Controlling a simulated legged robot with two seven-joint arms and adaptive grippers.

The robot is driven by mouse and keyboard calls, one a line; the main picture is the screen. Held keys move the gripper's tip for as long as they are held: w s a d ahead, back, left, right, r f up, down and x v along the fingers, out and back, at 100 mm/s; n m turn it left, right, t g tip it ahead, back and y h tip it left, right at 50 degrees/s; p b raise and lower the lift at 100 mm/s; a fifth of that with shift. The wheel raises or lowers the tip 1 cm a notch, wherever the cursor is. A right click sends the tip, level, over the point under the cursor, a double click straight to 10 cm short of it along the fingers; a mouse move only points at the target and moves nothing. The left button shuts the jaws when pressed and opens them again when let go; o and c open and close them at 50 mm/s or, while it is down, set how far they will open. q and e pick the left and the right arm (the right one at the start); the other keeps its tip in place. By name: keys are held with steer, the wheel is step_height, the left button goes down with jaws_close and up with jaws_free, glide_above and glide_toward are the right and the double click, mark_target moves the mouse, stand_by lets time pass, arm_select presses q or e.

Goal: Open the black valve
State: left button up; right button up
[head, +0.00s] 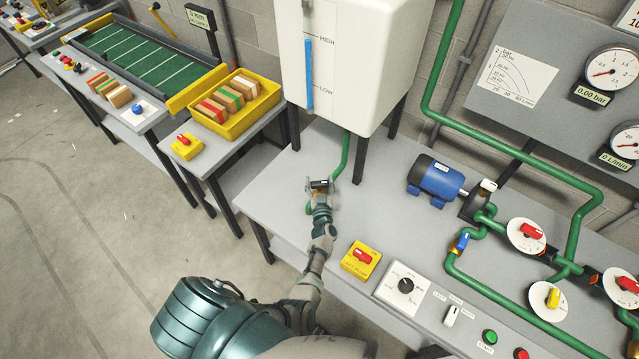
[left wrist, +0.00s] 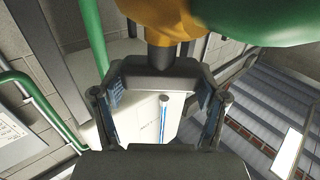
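The black valve's handle (left wrist: 162,80) shows in the left wrist view as a wide dark piece on a short stem, under an orange-yellow body (left wrist: 165,18) and a green pipe (left wrist: 240,15). My left gripper (head: 319,186) is at this valve, at the foot of the green pipe under the white tank. In the left wrist view my left gripper (left wrist: 162,85) has its two fingers well apart, one at each side of the handle. I cannot tell whether they press on it. In the head view the gripper hides most of the valve. My right gripper is out of view.
The white tank (head: 350,55) stands on black legs just behind the valve. A yellow box with a red switch (head: 361,260) and a dial panel (head: 406,290) lie nearby on the grey table (head: 285,195). A blue motor (head: 435,180) stands to the right, with clear table between.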

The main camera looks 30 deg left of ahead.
mark_target(321, 186)
arm_select(q)
steer(key=shift+o, duration=1)
steer(key=shift+d+f, duration=0.1)
steer(key=shift+s+d+f, duration=0.1)
steer(key=shift+s, duration=0.05)
steer(key=v, duration=0.7)
steer(key=shift+d, duration=0.15)
steer(key=shift+h, duration=0.3)
